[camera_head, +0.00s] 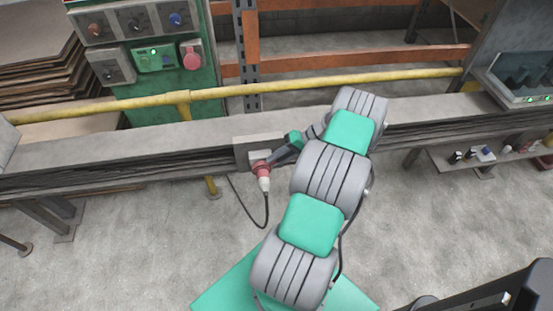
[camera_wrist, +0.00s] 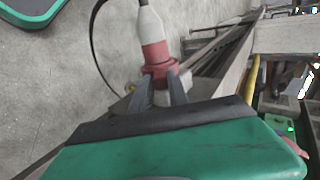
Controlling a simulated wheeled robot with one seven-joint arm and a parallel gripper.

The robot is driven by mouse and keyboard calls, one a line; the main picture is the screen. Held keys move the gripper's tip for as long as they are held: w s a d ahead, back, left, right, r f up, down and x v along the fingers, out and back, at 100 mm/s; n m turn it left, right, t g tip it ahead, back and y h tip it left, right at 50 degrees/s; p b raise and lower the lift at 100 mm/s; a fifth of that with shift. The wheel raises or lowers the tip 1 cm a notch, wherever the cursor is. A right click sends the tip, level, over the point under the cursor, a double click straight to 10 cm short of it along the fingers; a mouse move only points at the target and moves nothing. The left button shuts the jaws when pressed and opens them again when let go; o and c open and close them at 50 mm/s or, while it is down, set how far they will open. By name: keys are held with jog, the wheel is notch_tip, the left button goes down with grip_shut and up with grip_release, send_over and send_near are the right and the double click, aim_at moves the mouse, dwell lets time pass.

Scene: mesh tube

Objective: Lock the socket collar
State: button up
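A red and white plug connector (camera_head: 263,177) hangs from a socket on a grey plate (camera_head: 243,153) on the bench's front edge. In the wrist view its white body (camera_wrist: 151,24) is at the top. The red collar (camera_wrist: 160,66) is below it, at my fingertips. My gripper (camera_head: 272,158) is close to the collar from the right in the head view. In the wrist view my gripper (camera_wrist: 160,76) has its two dark fingers apart, one at each side of the collar's lower end. Whether they press on it, I cannot tell. My fingers hide part of the collar and socket.
A black cable (camera_head: 266,213) loops from the plug down towards the floor. A yellow pipe (camera_head: 300,90) runs behind the grey bench (camera_head: 100,159). A green control panel (camera_head: 155,60) stands at the back left. A low shelf with small parts (camera_head: 485,155) is at the right.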

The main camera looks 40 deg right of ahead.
jog(key=o, duration=0.3)
jog(key=shift+o, duration=0.2)
jog(key=v, duration=0.8)
